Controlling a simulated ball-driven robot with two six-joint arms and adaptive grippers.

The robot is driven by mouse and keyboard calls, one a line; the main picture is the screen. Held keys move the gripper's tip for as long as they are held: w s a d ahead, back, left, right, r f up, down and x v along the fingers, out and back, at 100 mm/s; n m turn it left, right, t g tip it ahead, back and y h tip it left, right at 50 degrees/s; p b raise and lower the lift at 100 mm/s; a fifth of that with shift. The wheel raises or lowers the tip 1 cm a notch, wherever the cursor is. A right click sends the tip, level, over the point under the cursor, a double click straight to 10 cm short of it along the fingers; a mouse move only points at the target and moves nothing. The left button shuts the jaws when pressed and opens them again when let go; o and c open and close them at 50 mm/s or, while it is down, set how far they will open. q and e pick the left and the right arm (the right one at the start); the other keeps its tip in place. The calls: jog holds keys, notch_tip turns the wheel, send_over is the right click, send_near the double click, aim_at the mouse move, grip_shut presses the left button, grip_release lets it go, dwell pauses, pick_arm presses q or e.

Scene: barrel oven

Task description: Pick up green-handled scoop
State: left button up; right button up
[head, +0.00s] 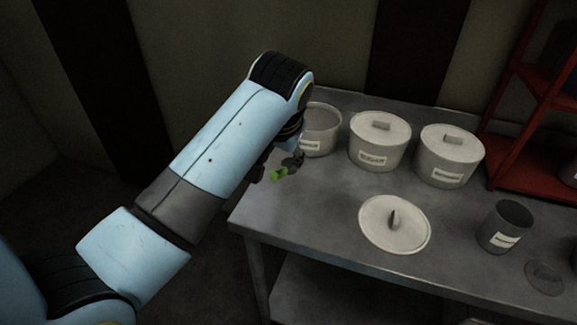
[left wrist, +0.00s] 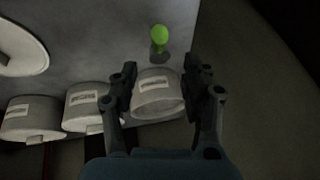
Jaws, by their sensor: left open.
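A short dark part shows below the handle there; the rest of the scoop is hard to make out. My left gripper (left wrist: 160,68) is open, its two fingers apart, with nothing visibly held between them. I cannot tell its height above the table. My right gripper is not in view.
An open white pot (head: 321,141) stands close beside the gripper. Two lidded pots (head: 379,150) (head: 449,166) stand to its right. A loose round lid (head: 407,232) and a dark-topped can (head: 505,227) are on the grey table (head: 310,215). A red shelf (head: 515,155) stands at right.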

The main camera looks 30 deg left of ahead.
aim_at(281, 169)
pick_arm(q)
jog(key=x, duration=0.3)
jog(key=shift+w+a+f, duration=0.1)
jog(key=shift+f, duration=0.05)
jog(key=x, duration=0.5)
jog(key=shift+f, duration=0.15)
jog(key=shift+c, duration=0.4)
grip_shut()
